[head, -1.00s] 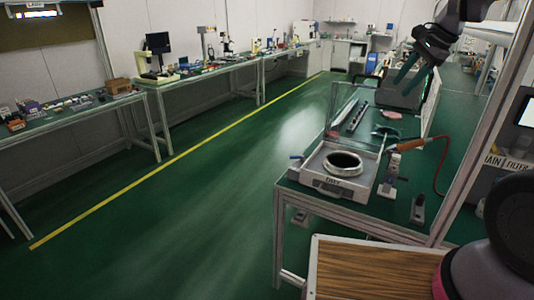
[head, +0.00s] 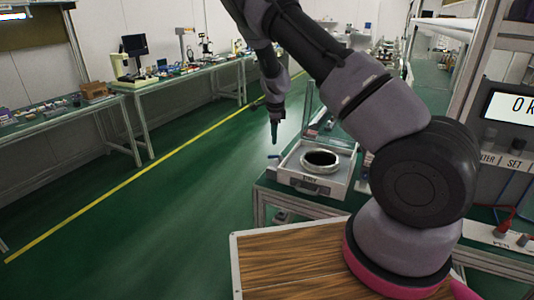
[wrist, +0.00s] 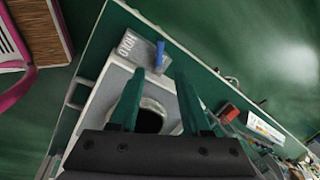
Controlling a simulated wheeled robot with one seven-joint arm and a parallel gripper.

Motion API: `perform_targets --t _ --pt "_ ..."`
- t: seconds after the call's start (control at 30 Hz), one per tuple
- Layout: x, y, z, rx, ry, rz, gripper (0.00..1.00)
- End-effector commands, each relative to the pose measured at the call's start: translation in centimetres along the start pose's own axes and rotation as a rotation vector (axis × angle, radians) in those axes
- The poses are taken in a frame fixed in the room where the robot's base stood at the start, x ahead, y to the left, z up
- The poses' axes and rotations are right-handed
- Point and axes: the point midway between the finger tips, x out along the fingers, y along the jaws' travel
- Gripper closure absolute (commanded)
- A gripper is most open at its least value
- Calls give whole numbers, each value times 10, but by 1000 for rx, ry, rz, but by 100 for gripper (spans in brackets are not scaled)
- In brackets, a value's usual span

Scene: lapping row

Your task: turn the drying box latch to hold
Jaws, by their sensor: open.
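The drying box (head: 308,183) is a pale, square-topped box marked DRY, with a round dark opening, at the near corner of the green bench. Its latch is a small blue lever (wrist: 159,52) in the wrist view, on a grey plate (wrist: 136,50) lettered HOLD. The blue lever points away from the lettering's right end. My gripper (wrist: 160,73) has its two green fingers apart, with the lever showing just beyond and between the fingertips. In the head view my gripper (head: 274,133) hangs by the box's left side. I cannot tell any contact.
A clear upright panel (head: 330,105) rises behind the box's opening. A wood-topped surface (head: 290,262) stands in front of the bench. A long bench (head: 170,82) with instruments runs along the left wall. Green floor (head: 150,220) is open between.

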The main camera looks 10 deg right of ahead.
Motion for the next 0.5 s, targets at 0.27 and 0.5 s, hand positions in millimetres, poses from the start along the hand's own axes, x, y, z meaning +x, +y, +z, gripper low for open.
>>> perform_targets --t 0.27,0.5 --pt "54 1 -1 0 1 3 53" --pt "86 1 0 -1 0 2 53"
